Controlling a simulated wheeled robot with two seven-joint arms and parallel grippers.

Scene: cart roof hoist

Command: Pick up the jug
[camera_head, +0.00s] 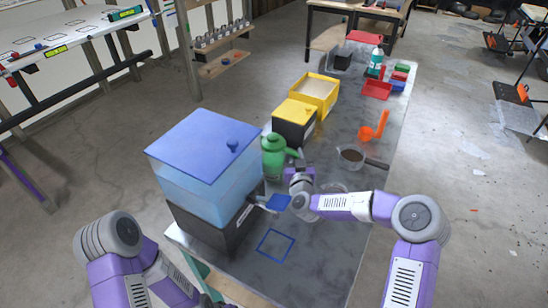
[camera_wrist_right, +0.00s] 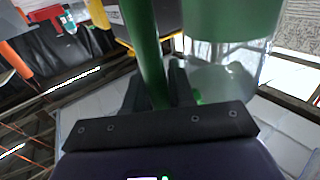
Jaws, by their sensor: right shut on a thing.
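The green jug (camera_head: 275,158) stands upright in the head view on the grey table, just right of the blue-lidded tank. My right gripper (camera_head: 298,178) is at the jug's handle side. In the right wrist view the green handle (camera_wrist_right: 150,50) passes between the fingers of my right gripper (camera_wrist_right: 158,88), which are shut on it. The jug's green body (camera_wrist_right: 232,20) fills the upper right there. Whether its base touches the table is hidden. My left arm is at the bottom left of the head view; its gripper is barely visible at the lower edge.
The blue-lidded tank (camera_head: 190,170) stands close left. A black box with a yellow lid (camera_head: 296,117) and a yellow bin (camera_head: 318,92) are behind. A dark saucepan (camera_head: 352,157) and an orange scoop (camera_head: 374,128) lie to the right. A blue square outline (camera_head: 276,245) marks clear table in front.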

